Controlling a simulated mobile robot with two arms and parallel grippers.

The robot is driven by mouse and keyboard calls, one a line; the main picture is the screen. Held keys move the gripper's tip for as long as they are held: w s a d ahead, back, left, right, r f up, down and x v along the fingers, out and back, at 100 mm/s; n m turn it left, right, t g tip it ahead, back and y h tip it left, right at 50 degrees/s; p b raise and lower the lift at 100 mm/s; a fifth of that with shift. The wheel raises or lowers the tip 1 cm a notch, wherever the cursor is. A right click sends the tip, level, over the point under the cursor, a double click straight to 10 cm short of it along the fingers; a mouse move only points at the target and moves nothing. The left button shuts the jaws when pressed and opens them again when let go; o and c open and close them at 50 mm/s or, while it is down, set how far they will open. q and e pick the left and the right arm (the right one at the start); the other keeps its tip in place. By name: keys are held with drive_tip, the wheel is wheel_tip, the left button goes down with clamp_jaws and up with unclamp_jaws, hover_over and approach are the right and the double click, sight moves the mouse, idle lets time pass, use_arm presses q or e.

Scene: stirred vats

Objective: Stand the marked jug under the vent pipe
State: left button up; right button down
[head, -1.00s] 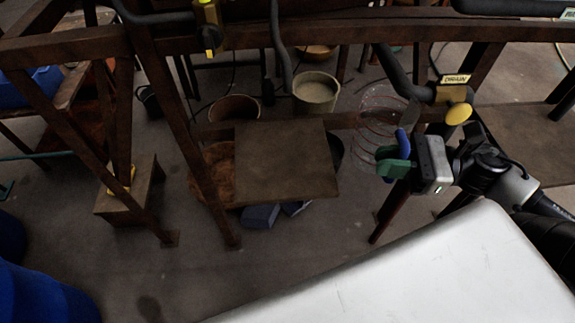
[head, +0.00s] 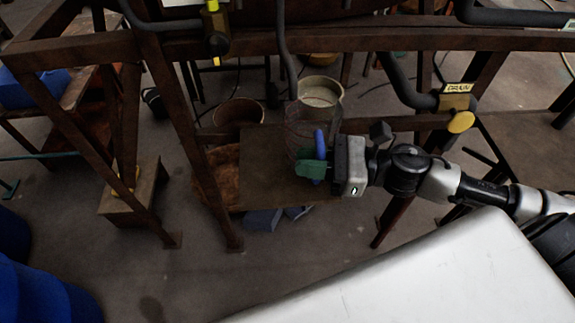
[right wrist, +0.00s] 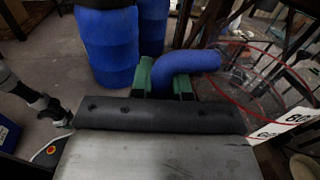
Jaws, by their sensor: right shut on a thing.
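The marked jug (head: 303,122) is see-through, with red rings and a blue handle. My right gripper (head: 312,168), with green fingers, is shut on the handle and holds the jug above the brown wooden platform. In the right wrist view the blue handle (right wrist: 190,64) sits between the green fingers (right wrist: 160,82). The clear wall (right wrist: 262,82) shows red lines and a white marked strip. A grey pipe (head: 284,45) comes down behind the jug; I cannot read a label on it. My left gripper is not in view.
The platform (head: 265,190) is bare beside the jug. A pipe with a DRAIN label (head: 457,87) and yellow-knobbed valve stands right. A beige bucket (head: 320,92) and a brown bowl (head: 238,112) stand behind. Rusty frame legs (head: 205,190) flank the platform on the left.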

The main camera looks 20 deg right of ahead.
drive_tip(key=a+f, duration=0.1)
drive_tip(key=w+a+f+p, duration=0.1)
drive_tip(key=a+f, duration=0.1)
drive_tip(key=shift+w+a+f+p, duration=0.2)
drive_tip(key=shift+w+p, duration=0.1)
drive_tip(key=shift+p, duration=0.05)
drive_tip(key=shift+f, duration=0.1)
drive_tip(key=c, duration=1.1)
unclamp_jaws()
drive_tip(key=shift+s+d+f+b, duration=0.1)
drive_tip(key=shift+s+d+b, duration=0.2)
drive_tip(key=shift+d, duration=0.2)
drive_tip(key=b+v, duration=0.2)
drive_tip(key=v, duration=0.9)
